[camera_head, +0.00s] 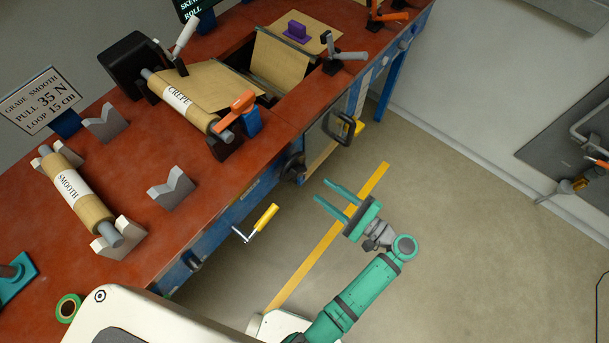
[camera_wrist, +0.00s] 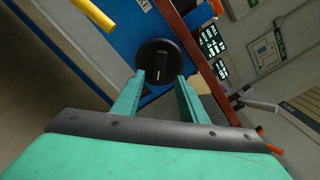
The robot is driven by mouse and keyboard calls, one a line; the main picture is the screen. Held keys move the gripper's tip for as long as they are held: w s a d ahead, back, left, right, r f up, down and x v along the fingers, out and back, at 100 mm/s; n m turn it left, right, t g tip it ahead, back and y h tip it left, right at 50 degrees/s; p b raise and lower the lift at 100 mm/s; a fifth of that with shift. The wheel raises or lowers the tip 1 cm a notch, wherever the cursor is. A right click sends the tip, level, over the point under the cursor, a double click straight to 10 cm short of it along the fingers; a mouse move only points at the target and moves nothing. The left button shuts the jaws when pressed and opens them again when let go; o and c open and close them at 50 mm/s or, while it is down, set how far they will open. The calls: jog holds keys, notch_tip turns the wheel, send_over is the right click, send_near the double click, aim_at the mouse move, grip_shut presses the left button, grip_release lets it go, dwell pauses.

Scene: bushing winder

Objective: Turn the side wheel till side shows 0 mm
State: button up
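My gripper (camera_head: 321,190) is open and empty, held out in front of the workbench with its fingers toward the bench front. A round black wheel (camera_head: 293,166) with a raised bar is on the blue bench front, ahead of the fingertips and apart from them. In the wrist view, the black wheel (camera_wrist: 162,60) appears between and beyond my open fingers (camera_wrist: 160,76), with a short white mark on its bar. Dark display panels (camera_wrist: 211,42) with green characters stand beyond it; I cannot read a side value. No label showing that this is the side wheel is readable.
A yellow-handled crank (camera_head: 262,219) juts from the bench front, left of my gripper. The red bench top (camera_head: 140,165) carries a roll marked CREPE (camera_head: 185,103) and one marked SMOOTH (camera_head: 75,190). The floor right of my arm is clear.

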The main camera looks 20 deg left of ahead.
aim_at(301, 174)
jog(key=x, duration=0.9)
jog(key=shift+f, duration=0.1)
grip_shut()
